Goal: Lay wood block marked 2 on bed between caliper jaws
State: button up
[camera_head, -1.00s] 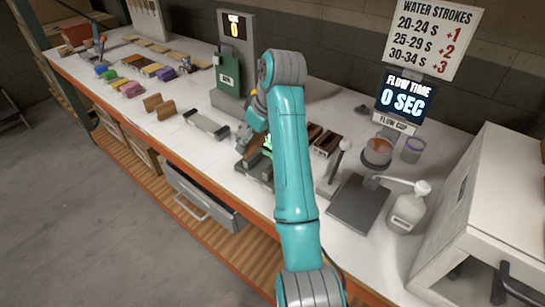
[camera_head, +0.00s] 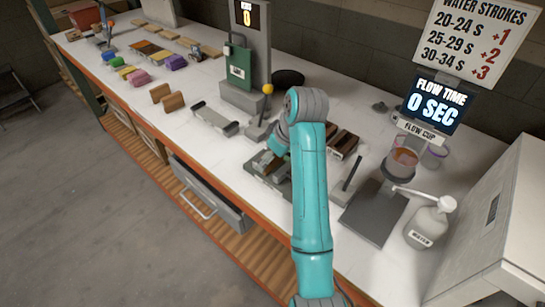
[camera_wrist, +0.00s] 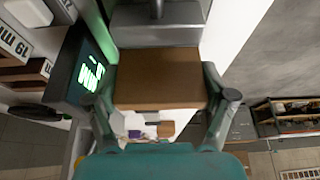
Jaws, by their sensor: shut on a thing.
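A plain brown wood block (camera_wrist: 158,80) is between the fingers of my gripper (camera_wrist: 160,88), which is shut on it. I see no number on its visible face. The caliper's grey jaw (camera_wrist: 157,24) lies just beyond the block in the wrist view, and its lit green display (camera_wrist: 90,76) is at the left. My arm hides most of the gripper there. Whether the block touches the bed, I cannot tell.
Two brown blocks (camera_head: 173,102) stand left on the white bench, with a grey tray (camera_head: 214,120) between them and the caliper. Dark labelled blocks (camera_head: 343,142), a flow cup (camera_head: 402,160) and a pump bottle (camera_head: 428,224) are right.

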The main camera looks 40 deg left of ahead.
jog(key=shift+f, duration=0.5)
jog(key=shift+f, duration=0.15)
jog(key=o, duration=1)
